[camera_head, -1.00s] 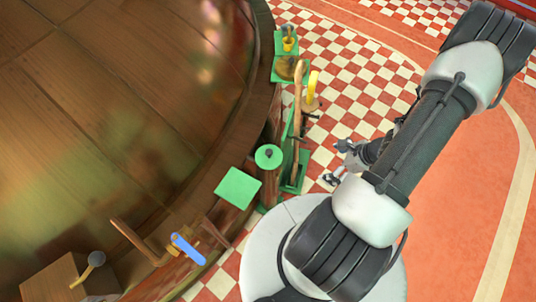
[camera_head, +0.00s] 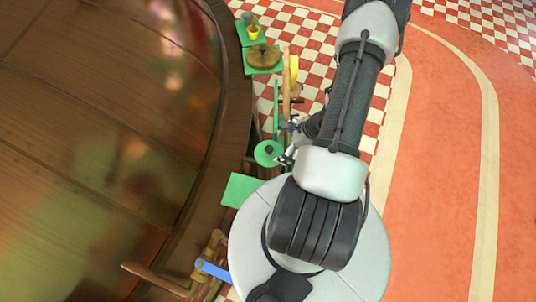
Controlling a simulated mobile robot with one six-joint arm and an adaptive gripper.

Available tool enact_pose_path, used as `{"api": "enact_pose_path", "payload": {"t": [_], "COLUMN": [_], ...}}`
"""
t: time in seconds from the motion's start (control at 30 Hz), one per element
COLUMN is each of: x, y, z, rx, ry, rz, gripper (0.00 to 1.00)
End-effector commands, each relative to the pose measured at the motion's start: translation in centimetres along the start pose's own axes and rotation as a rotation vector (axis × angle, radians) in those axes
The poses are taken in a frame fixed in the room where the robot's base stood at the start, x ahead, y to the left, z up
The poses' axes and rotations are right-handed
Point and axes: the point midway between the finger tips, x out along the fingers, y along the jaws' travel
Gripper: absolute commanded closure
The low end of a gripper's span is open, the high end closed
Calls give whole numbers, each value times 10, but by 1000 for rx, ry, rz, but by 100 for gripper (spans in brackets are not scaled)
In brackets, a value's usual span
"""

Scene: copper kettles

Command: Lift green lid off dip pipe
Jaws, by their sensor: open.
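The green lid (camera_head: 263,159) is a round disc with a dark knob, beside the rim of the big copper kettle (camera_head: 100,140). It lies flat, seen from above. The dip pipe under it is hidden. My gripper (camera_head: 284,143) is open and empty, just right of the lid, with its fingers pointing left toward the knob. The fingers are small and partly hidden by my arm, so I cannot tell if they touch the lid.
A square green plate (camera_head: 240,189) lies below the lid. A long wooden handle (camera_head: 286,80) stands upright in the picture above it. Green trays with a brown round piece (camera_head: 263,56) and a yellow cup (camera_head: 253,33) are farther up. A blue lever (camera_head: 213,270) is at the bottom.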

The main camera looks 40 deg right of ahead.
Motion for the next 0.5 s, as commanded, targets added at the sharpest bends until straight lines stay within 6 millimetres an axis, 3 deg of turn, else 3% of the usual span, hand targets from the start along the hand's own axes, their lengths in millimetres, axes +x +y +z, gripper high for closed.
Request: {"api": "enact_pose_path", "payload": {"t": [0.1, 0.5], "x": [27, 64], "y": [1, 0], "z": [-1, 4], "rx": [-1, -3], "ry": [0, 0], "rz": [3, 2], "gripper": [0, 0]}}
